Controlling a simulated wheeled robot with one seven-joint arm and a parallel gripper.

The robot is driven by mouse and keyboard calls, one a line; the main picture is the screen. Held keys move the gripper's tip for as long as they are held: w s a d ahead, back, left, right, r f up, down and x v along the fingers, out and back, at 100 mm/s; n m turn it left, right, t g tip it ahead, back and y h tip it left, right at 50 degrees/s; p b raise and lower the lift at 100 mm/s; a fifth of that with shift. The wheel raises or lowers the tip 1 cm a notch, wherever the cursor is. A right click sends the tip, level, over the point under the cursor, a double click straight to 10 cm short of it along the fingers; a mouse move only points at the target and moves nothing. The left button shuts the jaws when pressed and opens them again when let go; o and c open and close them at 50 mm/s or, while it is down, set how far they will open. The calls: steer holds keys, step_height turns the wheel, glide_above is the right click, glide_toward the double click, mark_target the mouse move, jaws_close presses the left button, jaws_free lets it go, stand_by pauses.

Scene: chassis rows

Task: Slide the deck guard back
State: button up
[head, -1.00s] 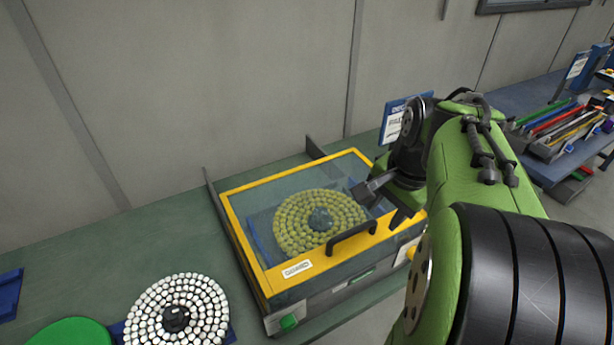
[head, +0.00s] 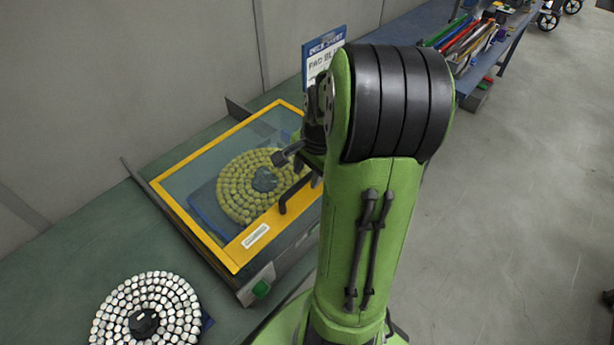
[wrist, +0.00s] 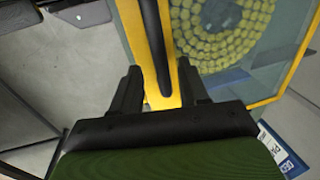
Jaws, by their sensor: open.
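The deck guard (head: 238,256) is a clear panel in a yellow frame, lying over a machine deck in the head view. Its black bar handle (head: 284,206) stands on the front yellow strip. The guard's yellow strip also shows in the wrist view (wrist: 128,22), with the handle (wrist: 154,40) running down between my fingers. My gripper (wrist: 158,70) is open, one finger on each side of the handle's line. I cannot tell whether either finger touches it. In the head view my gripper (head: 303,168) is over the guard's right part, partly hidden by my arm.
A round disc of yellow-green pads (head: 232,185) lies under the clear panel. A disc of white pads (head: 118,312) sits on the green bench (head: 60,285) at front left. A blue-and-white sign (head: 322,52) stands behind the machine. Open floor lies to the right.

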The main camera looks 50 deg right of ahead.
steer(key=shift+w+f, duration=0.25)
steer(key=shift+f, duration=0.5)
jaws_close()
